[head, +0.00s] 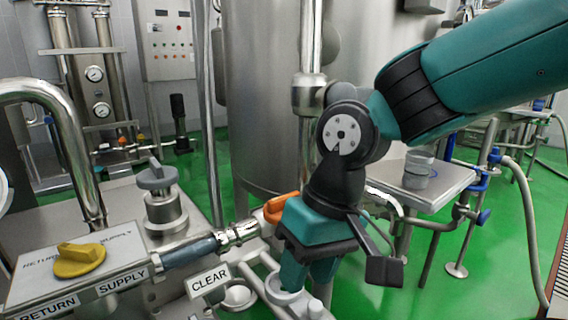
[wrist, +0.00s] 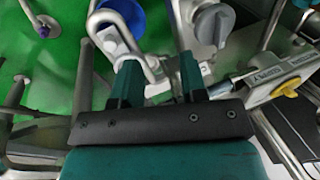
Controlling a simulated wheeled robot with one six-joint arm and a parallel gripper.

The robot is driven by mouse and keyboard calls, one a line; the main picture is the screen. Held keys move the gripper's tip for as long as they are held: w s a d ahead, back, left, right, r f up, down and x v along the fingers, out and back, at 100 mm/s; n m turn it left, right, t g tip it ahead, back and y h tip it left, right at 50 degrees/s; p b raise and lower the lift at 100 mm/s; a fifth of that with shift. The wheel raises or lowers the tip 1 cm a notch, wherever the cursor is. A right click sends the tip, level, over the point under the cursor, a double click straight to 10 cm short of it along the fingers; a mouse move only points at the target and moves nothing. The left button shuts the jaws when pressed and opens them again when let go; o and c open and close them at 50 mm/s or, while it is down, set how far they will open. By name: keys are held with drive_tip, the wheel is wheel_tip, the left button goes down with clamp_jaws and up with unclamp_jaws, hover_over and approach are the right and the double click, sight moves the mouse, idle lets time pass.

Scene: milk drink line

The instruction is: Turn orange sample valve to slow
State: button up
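The orange valve handle (head: 280,206) shows in the head view just left of my gripper and partly behind it. It is at the end of a metal pipe fitting (head: 238,232). I cannot make out its setting marks. My gripper (head: 308,278) points down beside the handle, over the pipework. In the wrist view my gripper (wrist: 158,82) has its two fingers apart with a gap between them. A bent metal pipe (wrist: 147,62) shows past the gap. I cannot make out the orange handle in the wrist view.
A yellow knob (head: 79,259) is on the panel labelled RETURN and SUPPLY at left. A grey-handled valve (head: 158,181) stands behind it. A CLEAR label (head: 208,281) is left of my gripper. A large steel tank (head: 262,110) stands behind. A steel side table (head: 428,184) is at right.

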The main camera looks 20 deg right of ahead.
drive_tip(key=w+d+r+m+h+p, duration=0.2)
drive_tip(key=w+r+m+p, duration=0.65)
drive_tip(key=p, duration=0.25)
drive_tip(key=w+d+r+m+h+p, duration=0.1)
drive_tip(key=w+d+r+m+p, duration=0.1)
drive_tip(key=w+r+m+p, duration=0.7)
drive_tip(key=shift+n, duration=0.35)
drive_tip(key=f, duration=1)
drive_tip(key=s+f+p, duration=0.1)
drive_tip(key=f, duration=0.4)
drive_tip(key=shift+s+a+f, duration=0.1)
drive_tip(key=shift+a+f, duration=0.15)
drive_tip(key=shift+f, duration=0.05)
clamp_jaws()
